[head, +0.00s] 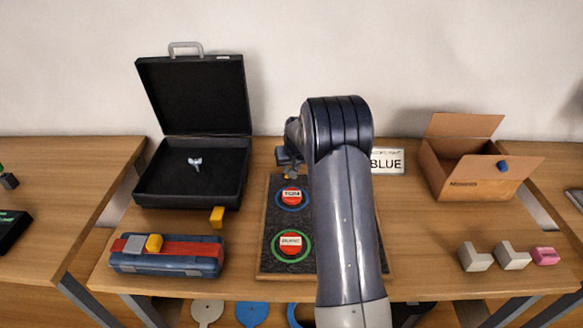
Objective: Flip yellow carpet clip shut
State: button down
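A yellow piece (217,216) stands at the front right edge of the open black case. Another yellow piece (154,243) sits on top of the blue box with a red strip (190,247). I cannot tell which of them is the carpet clip, and no carpet is clearly seen. My gripper (285,160) is at the left of my arm's wrist, above the far part of the dark board. It is apart from both yellow pieces. Its fingers are small and partly hidden, so I cannot tell if they are open.
The black case (190,190) holds a small pale object (195,163). The dark board (268,255) has round red buttons and is partly hidden by my arm. An open cardboard box (470,180), a "BLUE" sign (387,162), grey blocks (475,258) and a pink piece (545,256) stand right.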

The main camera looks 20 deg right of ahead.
jog(key=shift+s+f+t+b, duration=0.1)
jog(key=shift+f+t+b, duration=0.25)
jog(key=shift+b, duration=0.75)
jog(key=shift+s+a+t+b, duration=0.1)
jog(key=shift+t+b, duration=0.15)
jog(key=shift+b, duration=0.9)
jog(key=shift+r, duration=0.1)
jog(key=c, duration=1.2)
grip_release()
jog(key=shift+s+r, duration=0.1)
jog(key=v, duration=1)
jog(key=shift+s+a+r, duration=0.2)
jog(key=shift+s+a, duration=0.05)
